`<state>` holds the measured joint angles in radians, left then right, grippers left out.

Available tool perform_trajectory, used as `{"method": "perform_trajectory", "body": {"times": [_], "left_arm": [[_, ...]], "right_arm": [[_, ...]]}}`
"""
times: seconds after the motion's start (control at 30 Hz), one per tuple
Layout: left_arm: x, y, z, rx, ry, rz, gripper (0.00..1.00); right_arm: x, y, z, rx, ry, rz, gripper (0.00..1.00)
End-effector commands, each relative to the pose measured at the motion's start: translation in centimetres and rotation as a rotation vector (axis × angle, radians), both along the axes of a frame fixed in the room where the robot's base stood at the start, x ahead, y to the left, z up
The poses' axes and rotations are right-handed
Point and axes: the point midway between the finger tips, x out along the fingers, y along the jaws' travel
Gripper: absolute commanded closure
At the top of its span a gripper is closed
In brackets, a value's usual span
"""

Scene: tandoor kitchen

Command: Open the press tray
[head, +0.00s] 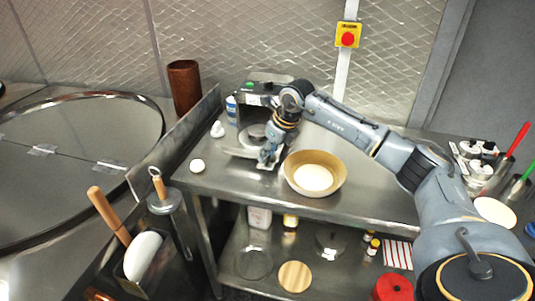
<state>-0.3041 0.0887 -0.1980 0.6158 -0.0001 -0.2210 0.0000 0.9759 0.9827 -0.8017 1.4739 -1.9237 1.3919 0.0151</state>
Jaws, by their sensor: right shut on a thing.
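The dough press (243,100) is a dark machine with a green button, standing at the back left of the steel counter. Its press tray (240,152) is a light metal plate low at the front of the machine, sticking out toward me. My right gripper (267,163) points down at the tray's front right edge and is shut on it. The fingers and wrist hide the gripped part and some of the press. My left gripper is not in view.
A wide tan bowl (329,161) with white contents stands just right of the gripper. Several containers (478,150) stand at the right. The counter front is mostly bare.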

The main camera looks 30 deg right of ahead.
Motion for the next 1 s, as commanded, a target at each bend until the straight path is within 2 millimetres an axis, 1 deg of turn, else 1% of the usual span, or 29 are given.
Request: {"method": "perform_trajectory", "body": {"times": [0.07, 0.1, 0.13, 0.23, 0.37, 0.43, 0.47, 0.57, 0.67, 0.9, 1.0], "left_arm": [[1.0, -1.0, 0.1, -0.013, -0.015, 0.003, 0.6], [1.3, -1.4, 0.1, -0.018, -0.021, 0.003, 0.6], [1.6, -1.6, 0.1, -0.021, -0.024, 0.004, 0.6], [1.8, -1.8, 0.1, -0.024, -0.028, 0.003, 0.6], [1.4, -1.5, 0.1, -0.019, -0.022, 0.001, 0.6], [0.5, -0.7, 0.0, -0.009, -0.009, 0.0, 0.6], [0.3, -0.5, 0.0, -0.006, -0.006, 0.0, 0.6], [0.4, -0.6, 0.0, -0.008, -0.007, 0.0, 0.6], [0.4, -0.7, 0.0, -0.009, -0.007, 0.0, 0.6], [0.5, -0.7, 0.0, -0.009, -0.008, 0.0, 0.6], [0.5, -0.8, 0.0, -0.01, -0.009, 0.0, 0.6]], "right_arm": [[0.1, 0.0, 0.0, 0.001, -0.004, 0.0, 1.0], [0.1, 0.0, 0.0, 0.001, -0.004, 0.0, 0.74], [0.1, 0.0, 0.0, 0.001, -0.004, 0.0, 0.68], [0.1, 0.0, 0.0, 0.001, -0.004, 0.0, 0.67], [0.1, 0.0, 0.0, 0.001, -0.003, 0.0, 0.67], [0.0, 0.0, 0.0, 0.001, -0.003, 0.0, 0.67], [0.0, 0.0, 0.1, 0.001, -0.003, 0.0, 0.67], [-0.2, -0.1, 0.8, 0.001, -0.005, 0.0, 0.67], [-0.7, -0.4, 2.2, 0.0, -0.006, -0.001, 0.67], [-2.6, -1.0, 7.0, 0.0, -0.008, -0.001, 0.67], [-3.3, -1.1, 8.7, 0.0, -0.006, 0.0, 0.67]]}}
